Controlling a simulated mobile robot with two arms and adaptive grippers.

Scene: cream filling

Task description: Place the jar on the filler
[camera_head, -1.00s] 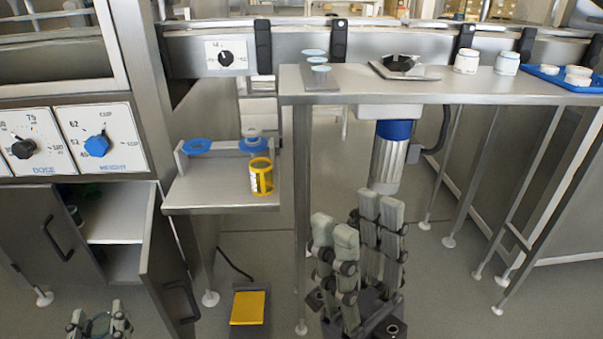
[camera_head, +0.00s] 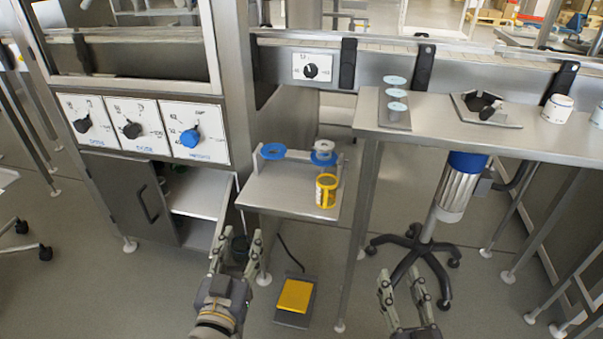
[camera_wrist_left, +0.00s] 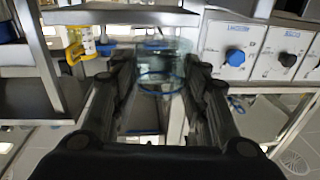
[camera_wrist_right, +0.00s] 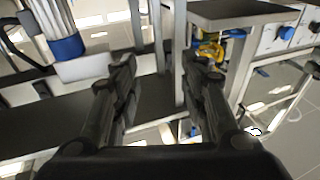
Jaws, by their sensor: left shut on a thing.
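My left gripper (camera_head: 237,245) is in front of the open cabinet, below the small steel shelf (camera_head: 275,197). In the left wrist view a clear jar (camera_wrist_left: 160,62) with a blue ring is between its fingers, which are shut on it. The jar shows only as a dark, faint shape in the head view. The dial-fronted steel machine (camera_head: 225,110) is behind; which part is the filler I cannot tell. The shelf holds a blue ring (camera_head: 273,151), a blue-and-white part (camera_head: 323,154) and a yellow-framed container (camera_head: 327,190). My right gripper (camera_head: 402,280) is open and empty, low at the right.
A yellow foot pedal (camera_head: 295,296) lies on the floor. A steel table (camera_head: 450,132) at the right holds pale blue discs (camera_head: 396,93) and a white jar (camera_head: 557,108). A wheeled stand (camera_head: 425,243) is below it.

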